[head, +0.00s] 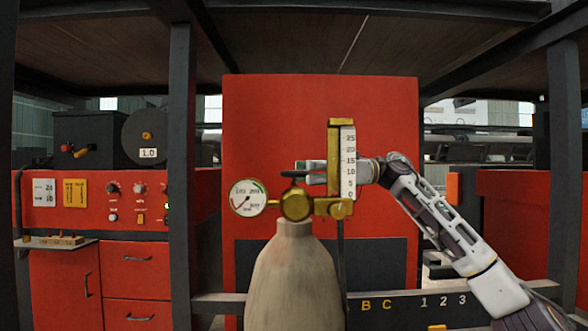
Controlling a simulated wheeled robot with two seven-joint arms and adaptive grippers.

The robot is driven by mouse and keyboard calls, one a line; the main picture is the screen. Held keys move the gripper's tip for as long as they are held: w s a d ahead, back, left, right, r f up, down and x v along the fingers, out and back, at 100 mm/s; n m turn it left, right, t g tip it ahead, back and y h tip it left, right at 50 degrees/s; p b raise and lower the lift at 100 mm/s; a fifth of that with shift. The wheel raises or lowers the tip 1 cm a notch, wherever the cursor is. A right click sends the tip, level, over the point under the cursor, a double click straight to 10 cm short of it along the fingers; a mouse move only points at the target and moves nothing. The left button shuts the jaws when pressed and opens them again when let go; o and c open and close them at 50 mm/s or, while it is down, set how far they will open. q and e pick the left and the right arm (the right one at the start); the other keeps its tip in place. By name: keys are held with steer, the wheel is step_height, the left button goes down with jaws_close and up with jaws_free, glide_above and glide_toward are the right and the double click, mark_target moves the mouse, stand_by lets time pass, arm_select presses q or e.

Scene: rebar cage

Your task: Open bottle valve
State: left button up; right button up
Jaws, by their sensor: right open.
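A tan gas bottle (293,280) stands upright in the middle foreground. On its neck sits a brass valve (296,204), with a round pressure gauge (247,198) to its left and a brass regulator with a numbered white scale (348,163) to its right. My right arm comes in from the right. My right gripper (303,171) is open, pointing left, just above the brass valve. The regulator hides part of it and of the wrist. A dark curved piece shows at the fingertips; I cannot tell whether they touch it. My left gripper is not in view.
A red panel (270,115) stands behind the bottle. At left are a red control cabinet (125,215) with knobs and drawers and a dark post (181,170). A dark rail with letters and numbers (400,304) runs low at right. Dark beams cross overhead.

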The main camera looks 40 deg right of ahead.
mark_target(295, 177)
steer(key=shift+p+x, duration=0.3)
steer(key=shift+x, duration=0.7)
steer(key=shift+w+a, duration=0.2)
steer(key=shift+a, duration=0.3)
steer(key=shift+w+a, duration=0.1)
steer(key=shift+a, duration=0.05)
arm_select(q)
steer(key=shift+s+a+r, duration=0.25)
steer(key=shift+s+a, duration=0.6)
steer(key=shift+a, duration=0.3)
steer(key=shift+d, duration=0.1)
